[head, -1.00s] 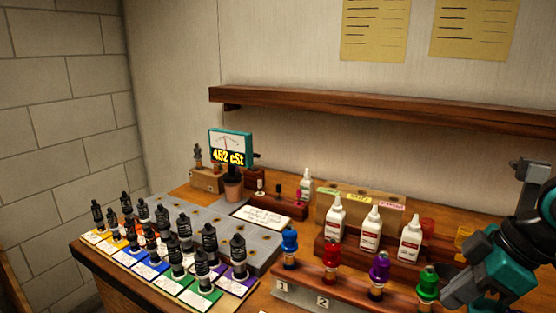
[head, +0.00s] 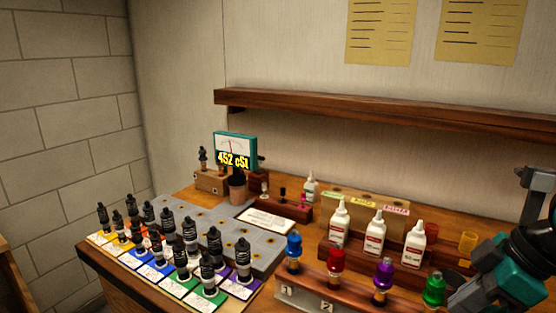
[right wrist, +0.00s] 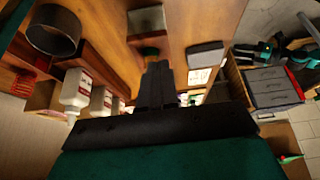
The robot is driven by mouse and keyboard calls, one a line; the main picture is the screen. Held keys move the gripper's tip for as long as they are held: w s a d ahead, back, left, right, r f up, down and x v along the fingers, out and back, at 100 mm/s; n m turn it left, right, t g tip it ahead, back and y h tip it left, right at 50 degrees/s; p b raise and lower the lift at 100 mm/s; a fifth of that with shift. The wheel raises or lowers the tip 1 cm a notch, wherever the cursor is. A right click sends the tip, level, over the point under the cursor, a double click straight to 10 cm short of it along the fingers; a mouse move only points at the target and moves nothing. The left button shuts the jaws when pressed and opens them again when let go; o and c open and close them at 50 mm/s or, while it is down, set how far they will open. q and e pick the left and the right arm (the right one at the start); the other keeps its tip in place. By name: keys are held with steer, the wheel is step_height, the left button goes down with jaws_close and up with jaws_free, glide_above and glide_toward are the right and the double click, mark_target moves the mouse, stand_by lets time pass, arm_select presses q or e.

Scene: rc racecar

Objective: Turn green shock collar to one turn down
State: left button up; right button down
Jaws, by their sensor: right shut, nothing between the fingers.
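A green-topped shock piece (head: 433,290) stands at the right end of a wooden rack (head: 345,290), beside purple (head: 383,272), red (head: 336,261) and blue (head: 294,246) ones. Several dark shocks stand on coloured cards at the left, two of them on green cards (head: 207,297). My right arm comes in from the right; its gripper tips are hidden or out of frame in the head view. In the right wrist view my right gripper (right wrist: 158,68) is shut and empty. My left gripper is not in view.
White bottles (head: 375,232) stand in a wooden holder behind the rack. A meter (head: 235,150) reading 452 cSt stands at the back. A grey plate (head: 195,222) with holes lies behind the dark shocks. A shelf (head: 400,113) runs along the wall.

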steer(key=shift+a+r+p, duration=0.1)
steer(key=shift+r+p, duration=0.55)
steer(key=shift+r, duration=2.25)
